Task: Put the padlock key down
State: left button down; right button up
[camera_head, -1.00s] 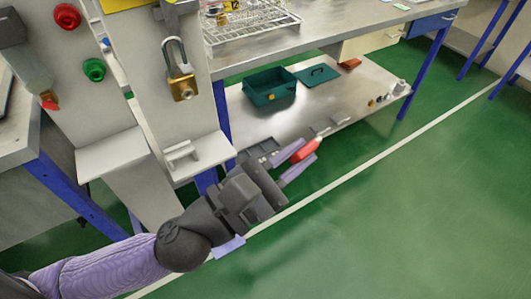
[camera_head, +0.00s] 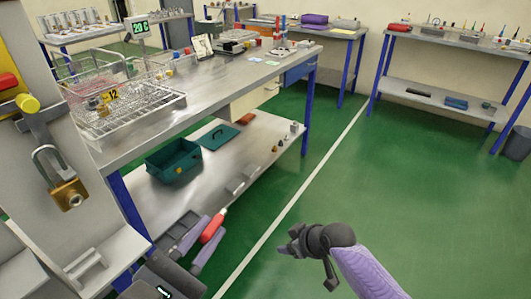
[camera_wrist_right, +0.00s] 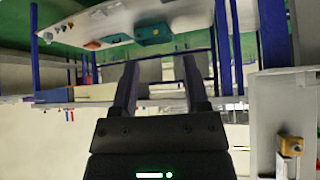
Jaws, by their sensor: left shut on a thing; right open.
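My left gripper (camera_head: 208,243) is shut on a red piece with a pale tip, seemingly the padlock key (camera_head: 213,228). Whether the key touches anything there cannot be told. The brass padlock (camera_head: 68,194) hangs on the grey panel at the left, and shows in the right wrist view (camera_wrist_right: 291,146). My right gripper (camera_head: 287,249) is over the green floor, apart from the bench. The right wrist view shows its two fingers (camera_wrist_right: 162,84) apart, with nothing between them.
The steel lower shelf (camera_head: 215,165) bears a teal open box (camera_head: 173,162), a teal lid (camera_head: 217,137) and several small parts. Above is a bench top (camera_head: 215,82) with a wire rack (camera_head: 130,112). The floor (camera_head: 400,200) on the right is clear.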

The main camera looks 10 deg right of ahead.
jog(key=w+a+r+n+y, duration=0.1)
jog(key=w+a+r+n, duration=0.1)
jog(key=r, duration=0.5)
jog(key=w+a+r+n+y, duration=0.1)
jog(key=w+a+r+n, duration=0.1)
jog(key=r, duration=0.5)
notch_tip(320, 180, up, 24)
jog(key=f+n+g+h, duration=0.1)
jog(key=n+g, duration=0.2)
jog(key=n, duration=1.6)
send_over(219, 214)
jog(key=s+d, duration=0.2)
jog(key=d, duration=0.3)
jog(key=x, duration=1)
jog(key=shift+s+a+f, duration=0.1)
jog(key=shift+a+f, duration=0.05)
jog(key=shift+f, duration=0.2)
